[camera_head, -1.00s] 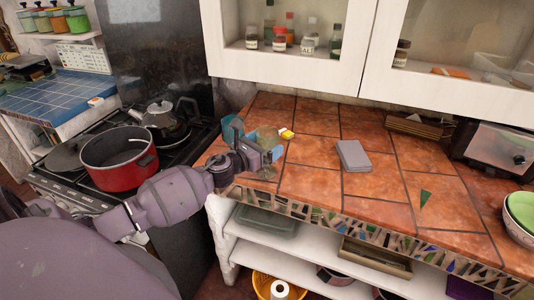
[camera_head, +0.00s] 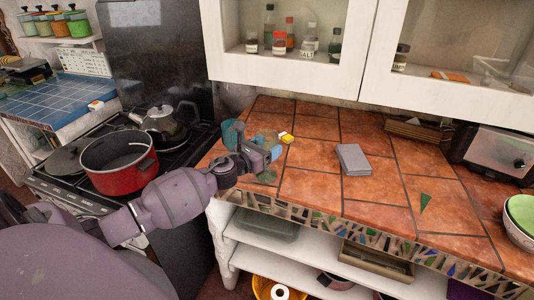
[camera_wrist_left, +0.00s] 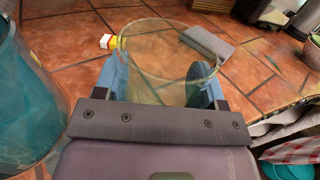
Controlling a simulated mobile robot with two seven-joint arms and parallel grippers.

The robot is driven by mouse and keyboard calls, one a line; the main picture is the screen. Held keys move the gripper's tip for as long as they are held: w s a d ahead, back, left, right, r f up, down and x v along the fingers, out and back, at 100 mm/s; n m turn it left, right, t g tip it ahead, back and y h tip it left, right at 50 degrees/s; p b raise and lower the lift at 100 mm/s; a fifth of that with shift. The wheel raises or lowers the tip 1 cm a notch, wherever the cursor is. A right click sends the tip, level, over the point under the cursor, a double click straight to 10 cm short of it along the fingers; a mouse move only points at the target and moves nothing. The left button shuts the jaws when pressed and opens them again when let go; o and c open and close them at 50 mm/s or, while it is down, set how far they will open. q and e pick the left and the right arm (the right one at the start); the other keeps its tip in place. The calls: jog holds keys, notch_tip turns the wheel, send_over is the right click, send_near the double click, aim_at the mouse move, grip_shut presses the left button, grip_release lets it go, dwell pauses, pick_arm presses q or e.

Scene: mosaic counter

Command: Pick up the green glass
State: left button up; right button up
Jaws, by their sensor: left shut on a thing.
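The green glass (camera_wrist_left: 165,60) is clear with a pale green tint and stands between the two blue fingers of my left gripper (camera_wrist_left: 160,88) in the left wrist view. My left gripper is shut on it. In the head view my left gripper (camera_head: 266,155) is at the left end of the tiled counter and largely hides the glass; a faint greenish part (camera_head: 267,176) shows below the fingers. I cannot tell whether its base touches the counter. My right gripper is not in view.
A teal glass (camera_head: 231,133) stands close beside my left gripper, also large in the left wrist view (camera_wrist_left: 25,95). A small yellow-and-white item (camera_head: 287,137) and a grey block (camera_head: 353,159) lie to the right. A red pot (camera_head: 118,165) is on the stove. White cabinets hang above.

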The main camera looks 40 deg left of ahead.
pick_arm(q)
jog(key=shift+r, duration=0.55)
notch_tip(320, 180, up, 19)
jog(key=p, duration=0.3)
jog(key=shift+p, duration=0.4)
jog(key=s+d+f+n+y, duration=0.1)
jog(key=s+d+f, duration=0.5)
jog(key=d, duration=0.3)
jog(key=s+d+f+y+b, duration=0.1)
jog(key=s+d+f, duration=0.6)
jog(key=d+f, duration=0.2)
jog(key=shift+d+n+y, duration=0.4)
jog(key=shift+d, duration=0.25)
